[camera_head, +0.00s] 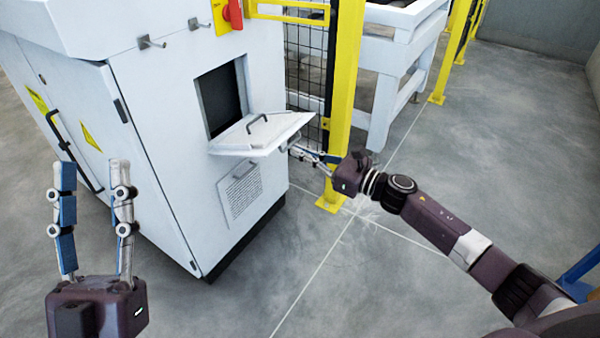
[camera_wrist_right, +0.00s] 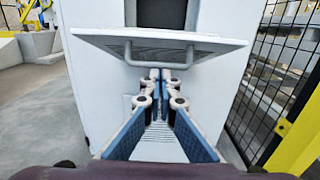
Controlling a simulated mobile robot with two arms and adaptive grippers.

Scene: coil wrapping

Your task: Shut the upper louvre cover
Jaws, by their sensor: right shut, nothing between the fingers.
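The upper louvre cover (camera_head: 275,138) is a pale flap on the white cabinet, swung open and sticking out below a dark opening (camera_head: 209,100). A dark handle (camera_head: 257,122) shows on its upper face. In the right wrist view the cover (camera_wrist_right: 105,41) spans the upper middle, with a grey bar handle (camera_wrist_right: 160,62) on its near side. My right gripper (camera_head: 294,150) is shut and empty, its tips close to the cover's outer right edge. In the wrist view its tips (camera_wrist_right: 160,76) are just below the bar; contact cannot be told.
A lower louvre panel (camera_head: 242,192) lies flat on the cabinet face under the cover. A yellow post (camera_head: 343,90) and black mesh fence (camera_head: 305,60) stand close on the right. A red and yellow switch (camera_head: 234,14) is above the opening. The floor in front is clear.

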